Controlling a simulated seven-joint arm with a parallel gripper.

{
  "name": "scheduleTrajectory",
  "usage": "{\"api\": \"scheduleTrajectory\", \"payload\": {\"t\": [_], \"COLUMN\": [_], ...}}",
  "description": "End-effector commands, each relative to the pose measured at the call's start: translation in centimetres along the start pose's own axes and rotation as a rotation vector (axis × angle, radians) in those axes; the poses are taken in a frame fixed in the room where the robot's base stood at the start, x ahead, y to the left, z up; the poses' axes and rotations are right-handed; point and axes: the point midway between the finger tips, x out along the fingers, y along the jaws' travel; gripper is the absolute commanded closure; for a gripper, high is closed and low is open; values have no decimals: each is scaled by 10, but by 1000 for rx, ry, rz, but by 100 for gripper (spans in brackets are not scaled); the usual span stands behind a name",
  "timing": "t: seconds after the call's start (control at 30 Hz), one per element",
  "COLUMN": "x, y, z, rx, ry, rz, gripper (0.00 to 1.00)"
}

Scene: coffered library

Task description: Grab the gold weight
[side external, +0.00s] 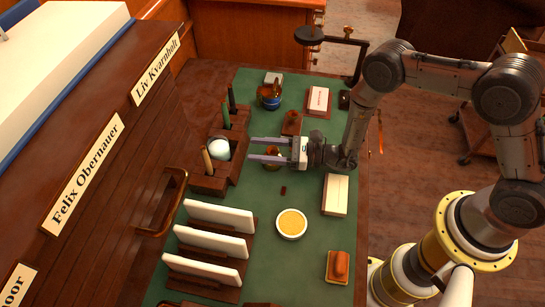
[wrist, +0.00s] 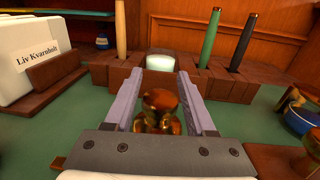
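The gold weight (wrist: 160,108) is a shiny, brassy piece with a round knob on top. In the wrist view it shows between my two fingers, with its lower part hidden by the gripper body. In the side view the weight (side external: 271,164) stands on the green desk top, partly covered by a finger. My gripper (side external: 250,149) is open, its pale fingers pointing left over and past the weight. In the wrist view my gripper (wrist: 161,77) has a finger on each side of it, with visible gaps. I cannot tell the fingers' exact height against it.
A wooden pen stand (side external: 208,184) with upright pens and a pale round piece (side external: 219,149) lies just beyond the fingertips. A blue bowl (side external: 269,102) and a wooden blotter (side external: 291,123) stand nearby. White name cards (side external: 219,217) and a round dish (side external: 292,223) are nearer the front.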

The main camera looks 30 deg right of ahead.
Motion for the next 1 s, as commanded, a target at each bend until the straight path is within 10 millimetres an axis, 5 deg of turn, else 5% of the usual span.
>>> {"api": "scheduleTrajectory", "payload": {"t": [0.3,1.0], "x": [0,0], "y": [0,-1], "z": [0,11], "rx": [0,-3], "ry": [0,-5], "rz": [0,0], "gripper": [100,100]}}
